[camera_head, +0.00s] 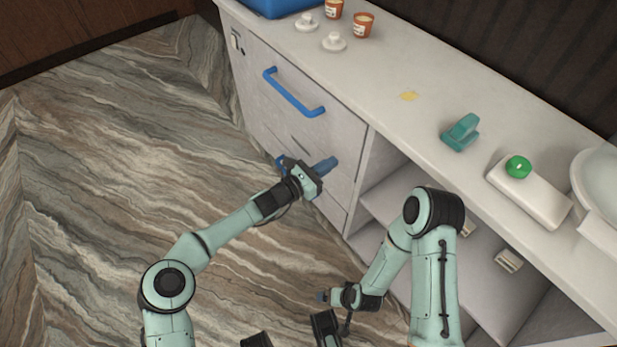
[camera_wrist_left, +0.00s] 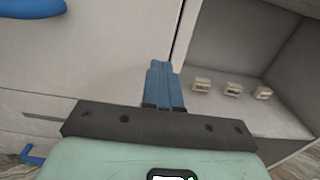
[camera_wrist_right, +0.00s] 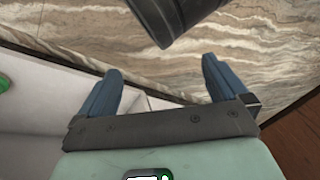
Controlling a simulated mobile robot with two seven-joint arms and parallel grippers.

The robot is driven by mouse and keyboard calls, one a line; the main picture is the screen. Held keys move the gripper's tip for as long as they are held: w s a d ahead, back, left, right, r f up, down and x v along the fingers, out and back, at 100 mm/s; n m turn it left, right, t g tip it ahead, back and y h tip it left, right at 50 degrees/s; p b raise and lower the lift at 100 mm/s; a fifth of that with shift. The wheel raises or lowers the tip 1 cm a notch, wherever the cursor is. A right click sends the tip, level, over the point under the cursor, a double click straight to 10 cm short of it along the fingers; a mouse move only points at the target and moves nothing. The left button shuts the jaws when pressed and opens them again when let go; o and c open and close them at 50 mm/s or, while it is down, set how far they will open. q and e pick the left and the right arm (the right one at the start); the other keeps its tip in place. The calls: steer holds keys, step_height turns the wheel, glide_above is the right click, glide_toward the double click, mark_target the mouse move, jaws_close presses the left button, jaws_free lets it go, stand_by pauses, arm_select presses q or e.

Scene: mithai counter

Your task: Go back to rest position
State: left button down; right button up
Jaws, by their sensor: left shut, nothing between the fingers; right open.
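My left gripper (camera_head: 328,166) is in front of the grey drawer front below the counter, close to the drawers. Its blue fingers are together and empty, as the left wrist view (camera_wrist_left: 161,85) also shows. My right gripper (camera_wrist_right: 160,85) is open and empty in the right wrist view, with marbled floor beyond its fingers. In the head view it is low near the bottom middle, in front of the open shelf, and its fingers are hard to make out there.
The upper drawer has a blue handle (camera_head: 294,95). On the counter (camera_head: 400,65) are two orange jars (camera_head: 363,25), white lids (camera_head: 334,41), a teal object (camera_head: 461,131) and a green round thing (camera_head: 518,167) on a white block. Small blocks (camera_wrist_left: 232,89) sit on the open shelf. Floor at left is clear.

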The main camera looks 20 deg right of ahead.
arm_select(q)
steer(key=p+v, duration=0.1)
steer(key=v, duration=0.5)
steer(key=shift+a, duration=0.3)
arm_select(e)
steer(key=s, duration=0.1)
steer(key=s+a+r, duration=0.1)
steer(key=s+r+g, duration=0.1)
steer(key=shift+a+y, duration=0.25)
steer(key=shift+y, duration=0.05)
arm_select(q)
steer(key=shift+f, duration=0.15)
